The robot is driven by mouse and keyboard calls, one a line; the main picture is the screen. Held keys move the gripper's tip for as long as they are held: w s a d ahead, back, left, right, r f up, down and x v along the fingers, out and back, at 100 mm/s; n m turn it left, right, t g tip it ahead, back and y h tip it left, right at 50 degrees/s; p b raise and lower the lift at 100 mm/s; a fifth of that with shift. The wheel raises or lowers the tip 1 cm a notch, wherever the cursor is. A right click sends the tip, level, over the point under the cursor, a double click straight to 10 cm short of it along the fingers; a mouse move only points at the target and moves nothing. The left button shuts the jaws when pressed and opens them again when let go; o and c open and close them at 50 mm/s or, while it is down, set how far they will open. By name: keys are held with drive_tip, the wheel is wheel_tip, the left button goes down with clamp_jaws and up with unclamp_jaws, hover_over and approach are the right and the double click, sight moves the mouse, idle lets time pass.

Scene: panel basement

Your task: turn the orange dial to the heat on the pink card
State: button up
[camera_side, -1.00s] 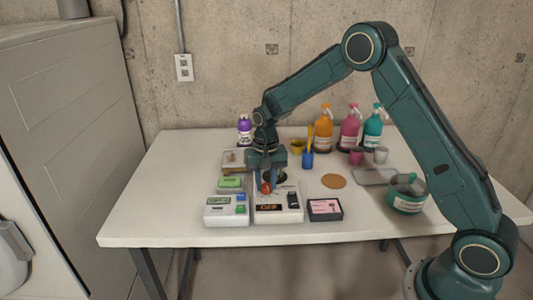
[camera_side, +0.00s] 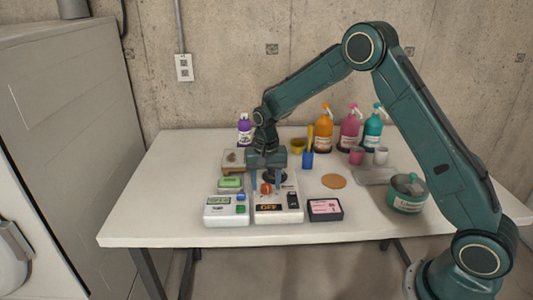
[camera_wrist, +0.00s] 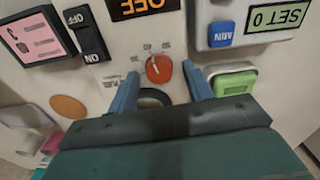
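The orange dial (camera_side: 266,188) sits on the front of a white unit (camera_side: 292,216) with a dark display reading OFF in orange. In the wrist view the dial (camera_wrist: 158,68) has a pale mark toward the numbered scale; the exact setting is too small to read surely. My gripper (camera_side: 266,186) is over the unit, fingers apart. In the wrist view my gripper's (camera_wrist: 162,80) blue fingertips stand either side of the dial's near edge, with visible gaps and nothing held. The pink card (camera_side: 325,207) lies in a dark frame right of the unit; its writing (camera_wrist: 38,38) is too small to read.
A black OFF/ON rocker switch (camera_wrist: 86,33) is beside the dial. Bottles, cups and a teal pot (camera_side: 407,195) stand back and right. A cork disc (camera_side: 333,181) lies flat.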

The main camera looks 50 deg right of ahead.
sight(266, 184)
wheel_tip(266, 184, up, 14)
idle(0.9)
drive_tip(key=s+a+r+n+t, duration=0.2)
drive_tip(key=s+r+n+t, duration=0.15)
drive_tip(key=s+r, duration=0.9)
drive_tip(key=s+f+n+t, duration=0.1)
drive_tip(key=s+f+n, duration=0.1)
drive_tip(key=s, duration=0.8)
drive_tip(key=s+a+f+n+t, duration=0.1)
drive_tip(key=s+f+n, duration=0.1)
drive_tip(key=s, duration=0.8)
drive_tip(key=shift+n, duration=0.35)
